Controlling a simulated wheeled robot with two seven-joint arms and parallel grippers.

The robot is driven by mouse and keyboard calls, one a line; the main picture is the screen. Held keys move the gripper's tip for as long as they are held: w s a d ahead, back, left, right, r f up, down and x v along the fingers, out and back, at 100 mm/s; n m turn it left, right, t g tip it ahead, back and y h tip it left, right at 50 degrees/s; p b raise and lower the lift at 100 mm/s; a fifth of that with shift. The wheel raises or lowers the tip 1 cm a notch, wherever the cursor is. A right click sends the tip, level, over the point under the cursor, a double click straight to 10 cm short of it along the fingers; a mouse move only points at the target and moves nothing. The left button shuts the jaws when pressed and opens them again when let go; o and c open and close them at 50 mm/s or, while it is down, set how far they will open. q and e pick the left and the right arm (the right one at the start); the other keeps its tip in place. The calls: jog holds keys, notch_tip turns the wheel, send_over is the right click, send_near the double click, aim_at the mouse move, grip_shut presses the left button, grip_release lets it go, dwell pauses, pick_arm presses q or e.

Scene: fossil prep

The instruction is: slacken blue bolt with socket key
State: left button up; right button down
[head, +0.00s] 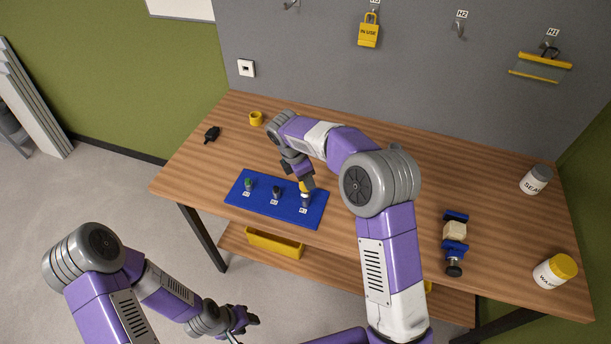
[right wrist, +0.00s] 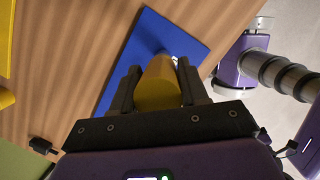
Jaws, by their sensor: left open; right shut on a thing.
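The blue plate (head: 262,210) lies on the bench and carries a green-topped bolt (head: 248,183) at left and a dark one (head: 276,190) in the middle. My right gripper (head: 305,184) is shut on the yellow handle of the socket key (head: 303,187), over the right end of the plate. In the right wrist view the yellow handle (right wrist: 158,82) sits between both fingers, above the blue plate (right wrist: 140,45). The key's lower end is at the rightmost position; the blue bolt is not clearly visible there. My left gripper (head: 243,318) is open and empty, low in front of the bench.
A yellow ring-like cup (head: 256,118) and a small black object (head: 212,134) lie at the back left. A blue clamp holding a pale block (head: 455,230) and two jars (head: 535,180) stand at right. A yellow bin (head: 274,244) is on the lower shelf.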

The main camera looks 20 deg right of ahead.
jog(key=n+t, duration=0.1)
jog(key=n, duration=0.3)
jog(key=shift+d+r+n, duration=0.1)
jog(key=shift+n, duration=0.3)
jog(key=n+t+y, duration=0.1)
jog(key=n, duration=0.4)
jog(key=shift+r+p, duration=0.2)
jog(key=shift+p, duration=0.25)
dwell(0.3)
jog(key=shift+r, duration=0.1)
jog(key=shift+r+p, duration=3.45)
